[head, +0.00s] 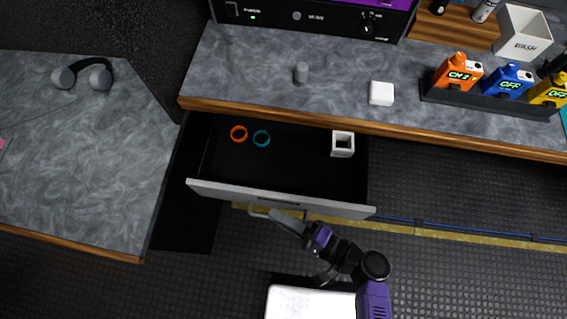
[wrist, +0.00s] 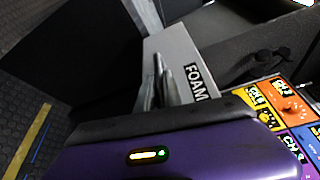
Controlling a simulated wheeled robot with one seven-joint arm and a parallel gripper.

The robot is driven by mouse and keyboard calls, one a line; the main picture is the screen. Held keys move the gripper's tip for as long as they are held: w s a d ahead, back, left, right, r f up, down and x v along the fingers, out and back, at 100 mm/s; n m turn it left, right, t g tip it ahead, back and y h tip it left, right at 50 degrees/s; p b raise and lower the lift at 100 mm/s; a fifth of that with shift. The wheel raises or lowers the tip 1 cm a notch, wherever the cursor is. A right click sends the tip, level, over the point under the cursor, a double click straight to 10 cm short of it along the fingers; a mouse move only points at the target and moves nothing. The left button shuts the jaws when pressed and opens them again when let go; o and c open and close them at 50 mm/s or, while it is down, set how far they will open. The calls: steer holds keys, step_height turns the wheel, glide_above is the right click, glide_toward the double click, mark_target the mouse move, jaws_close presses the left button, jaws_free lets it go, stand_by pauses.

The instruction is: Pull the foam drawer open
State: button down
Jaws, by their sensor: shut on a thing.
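The foam drawer (head: 225,190) is pulled out from under the grey counter, with its inside showing in the head view. Its pale front also shows in the wrist view (wrist: 172,45), with a dark "FOAM" label (wrist: 196,82). The drawer handle (head: 258,211) is a grey bar on the front. My gripper (head: 280,217) is at the handle and shut on it. In the wrist view the fingers (wrist: 160,88) are close against the front beside the label.
The counter (head: 235,75) above holds a grey cylinder (head: 301,72), a white block (head: 381,93) and a rack with orange, blue and yellow packs. Another table (head: 90,160) with headphones (head: 84,73) stands at left. Dark floor lies in front of the drawer.

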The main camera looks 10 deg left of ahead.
steer(key=shift+s, duration=1.95)
steer(key=shift+f, duration=0.1)
steer(key=c, duration=1.5)
jaws_free()
steer(key=shift+d, duration=0.1)
steer(key=b+v, duration=0.1)
steer(key=v, duration=0.6)
steer(key=shift+s+d, duration=0.2)
steer(key=shift+d, duration=0.05)
steer(key=shift+d, duration=0.1)
